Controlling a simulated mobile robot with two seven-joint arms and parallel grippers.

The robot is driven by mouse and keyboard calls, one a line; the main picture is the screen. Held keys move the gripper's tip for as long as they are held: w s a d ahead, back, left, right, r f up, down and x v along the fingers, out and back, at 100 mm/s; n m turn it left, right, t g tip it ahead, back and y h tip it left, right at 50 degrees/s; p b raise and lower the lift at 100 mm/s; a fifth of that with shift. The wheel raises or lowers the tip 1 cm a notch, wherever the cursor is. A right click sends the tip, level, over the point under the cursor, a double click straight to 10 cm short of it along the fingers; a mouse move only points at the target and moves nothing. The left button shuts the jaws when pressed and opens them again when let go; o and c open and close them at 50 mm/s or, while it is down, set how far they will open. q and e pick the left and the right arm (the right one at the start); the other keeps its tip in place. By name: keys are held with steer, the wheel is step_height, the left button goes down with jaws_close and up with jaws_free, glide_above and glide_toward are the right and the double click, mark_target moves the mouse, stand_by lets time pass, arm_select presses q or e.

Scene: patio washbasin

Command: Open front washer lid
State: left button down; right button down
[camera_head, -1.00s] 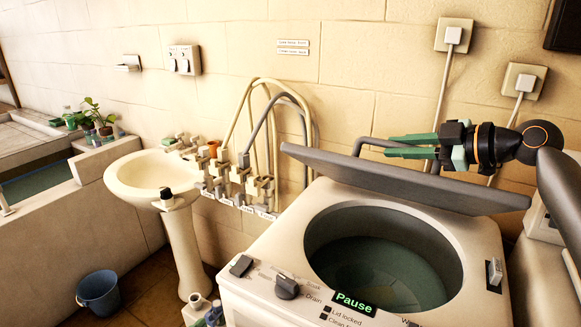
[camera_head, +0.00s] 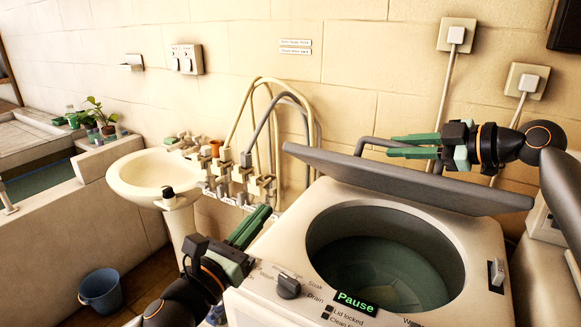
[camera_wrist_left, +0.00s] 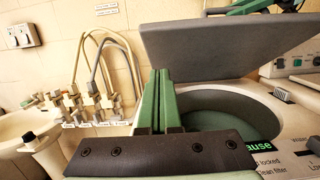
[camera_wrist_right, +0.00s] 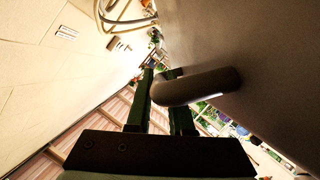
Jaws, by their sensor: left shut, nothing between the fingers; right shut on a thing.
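The washer's dark grey lid (camera_head: 410,180) is tilted up along the back of the tub opening (camera_head: 385,255), and water shows inside. It also shows in the left wrist view (camera_wrist_left: 220,45). My right gripper (camera_head: 392,147) is behind the raised lid, shut on the lid's bar handle. The rounded handle (camera_wrist_right: 200,86) lies at its fingers in the right wrist view. My left gripper (camera_head: 266,212) is shut and empty near the washer's left rear edge, left of the opening. A green "Pause" display (camera_head: 356,302) and a dial (camera_head: 288,286) are on the washer's front panel.
Hoses and taps (camera_head: 240,172) stand against the wall left of the washer, close to my left gripper. A white basin (camera_head: 150,172) and a blue bucket (camera_head: 100,291) are further left. Another appliance (camera_head: 541,222) is at the right.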

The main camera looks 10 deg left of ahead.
arm_select(q)
glide_toward(300, 156)
steer(key=w+d+f, duration=0.1)
steer(key=w+f, duration=0.1)
steer(key=w, duration=0.1)
arm_select(e)
steer(key=shift+f, duration=0.15)
arm_select(q)
steer(key=shift+w+d+r, duration=0.2)
steer(key=shift+w+r, duration=0.35)
steer(key=shift+r, duration=0.25)
steer(key=shift+w+d+r, duration=0.25)
steer(key=shift+w+r, duration=0.3)
steer(key=shift+r, duration=0.2)
steer(key=shift+r, duration=0.1)
